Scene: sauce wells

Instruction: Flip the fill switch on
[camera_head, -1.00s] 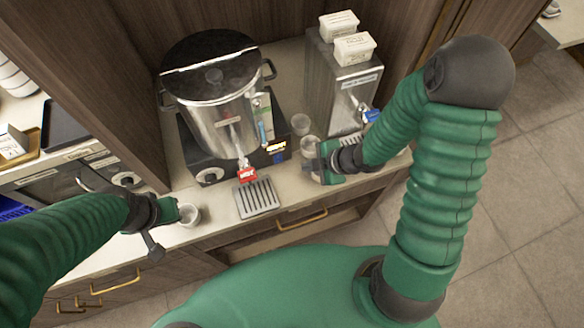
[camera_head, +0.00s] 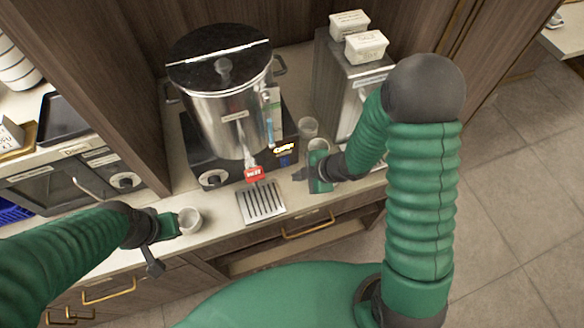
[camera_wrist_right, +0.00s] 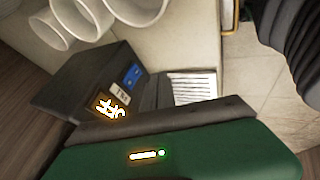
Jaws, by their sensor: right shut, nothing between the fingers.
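The silver urn (camera_head: 215,112) stands on a black base with a glowing yellow display (camera_head: 284,149) at its front right corner. The wrist view shows that base (camera_wrist_right: 75,80) with the lit display (camera_wrist_right: 110,108) and a blue panel (camera_wrist_right: 132,74) beside it. I cannot clearly make out which part is the fill switch. My right gripper (camera_head: 312,174) is shut and empty, just right of the base's front corner, apart from the display in the head view. My left gripper (camera_head: 178,221) is beside a white cup (camera_head: 190,221); whether it grips the cup is unclear.
A red-tagged tap (camera_head: 254,174) sits above a slatted drip tray (camera_head: 262,203). Cups (camera_head: 308,128) stand right of the urn. A steel dispenser (camera_head: 340,85) with white tubs (camera_head: 366,46) on top stands behind my right arm. Drawers with brass handles (camera_head: 307,226) lie below the counter edge.

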